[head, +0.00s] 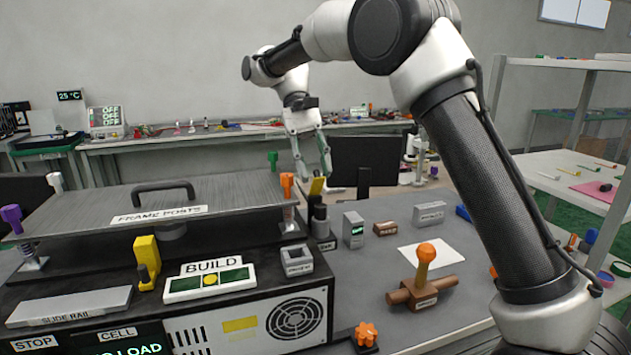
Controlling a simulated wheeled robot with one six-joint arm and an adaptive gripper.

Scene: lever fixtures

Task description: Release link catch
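My gripper (314,173) points down behind the right end of the machine. Its two fingers look spread apart. A small yellow-tipped piece (317,186) on a dark post shows just below the fingertips; I cannot tell whether they touch it. A larger yellow lever (146,258) stands upright on the machine's front ledge, left of the BUILD panel (210,281), away from my gripper. No label reading link catch is legible, so I cannot tell which part it is.
A grey plate (90,214) marked FRAME POSTS, with a black handle (163,190), covers the machine. An orange-topped post (287,184) stands close left of my gripper. Small blocks (354,230) and an orange-knobbed lever (425,262) are on the table to the right.

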